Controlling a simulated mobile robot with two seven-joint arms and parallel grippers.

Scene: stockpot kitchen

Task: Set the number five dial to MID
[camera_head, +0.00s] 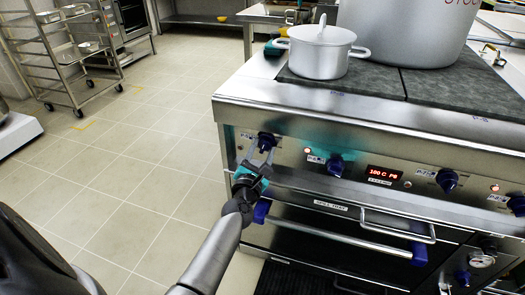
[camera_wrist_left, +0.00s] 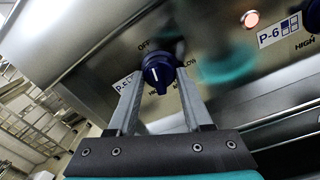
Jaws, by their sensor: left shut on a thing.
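The number five dial is a dark blue knob at the left end of the steel stove's front panel. It shows in the head view (camera_head: 266,140) and up close in the left wrist view (camera_wrist_left: 158,73). A "P-5" label beside it is partly hidden by a finger. My left gripper (camera_head: 262,155) is shut on the dial, one finger on each side, as the left wrist view (camera_wrist_left: 160,85) also shows. A short white mark on the dial's face stands nearly upright in the wrist view. OFF lies above the dial; small lettering below is partly readable. My right gripper is out of view.
Another blue dial (camera_head: 335,165) and a red display (camera_head: 384,175) lie to the right on the panel. Below is an oven handle (camera_head: 335,233). A white lidded pot (camera_head: 320,50) and a large stockpot (camera_head: 405,30) stand on the stovetop.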

